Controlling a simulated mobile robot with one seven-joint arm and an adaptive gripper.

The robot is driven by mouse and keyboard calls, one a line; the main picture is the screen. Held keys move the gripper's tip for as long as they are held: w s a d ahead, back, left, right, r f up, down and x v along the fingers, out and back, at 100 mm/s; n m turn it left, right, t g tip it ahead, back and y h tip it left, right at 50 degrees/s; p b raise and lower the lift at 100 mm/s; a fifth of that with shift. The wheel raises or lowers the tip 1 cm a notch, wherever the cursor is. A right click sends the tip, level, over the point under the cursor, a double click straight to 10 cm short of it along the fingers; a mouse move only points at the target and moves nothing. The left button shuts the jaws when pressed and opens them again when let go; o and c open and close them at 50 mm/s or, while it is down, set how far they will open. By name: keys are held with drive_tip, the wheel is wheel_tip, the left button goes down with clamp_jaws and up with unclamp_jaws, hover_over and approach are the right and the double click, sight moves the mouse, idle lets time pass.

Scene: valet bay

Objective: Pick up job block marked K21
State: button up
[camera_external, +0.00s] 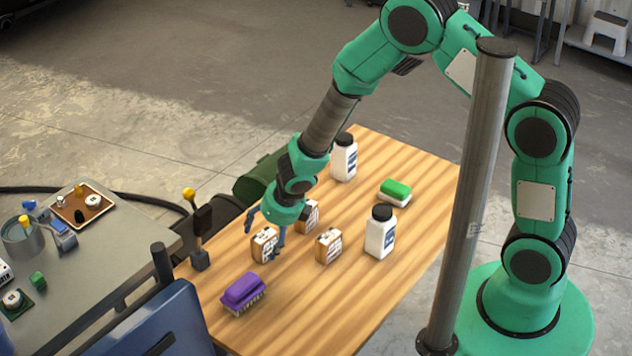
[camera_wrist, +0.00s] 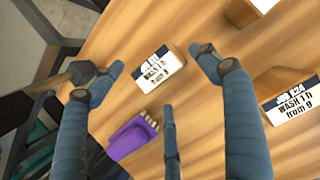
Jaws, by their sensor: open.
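Three wooden job blocks with white labels stand on the table: one at the left (camera_external: 265,246), one behind it (camera_external: 309,217) and one at the right (camera_external: 328,246). My gripper (camera_external: 265,238) is open, its blue fingers pointing down around the left block or just above it. In the wrist view my gripper (camera_wrist: 158,76) has nothing between its fingers but that block (camera_wrist: 150,68) below; its job number is too blurred to read. The right block (camera_wrist: 288,98) seems to read K24. The third block (camera_wrist: 243,10) is cut off at the top, its number unreadable.
A purple brush (camera_external: 243,293) lies near the left block. A post with a yellow knob (camera_external: 203,220) is at the table's left edge. The front right tabletop is clear.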

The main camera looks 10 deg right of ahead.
drive_tip(key=shift+b+x, duration=1.15)
drive_tip(key=shift+x, duration=1.45)
drive_tip(key=shift+c, duration=0.6)
drive_tip(key=c, duration=1.7)
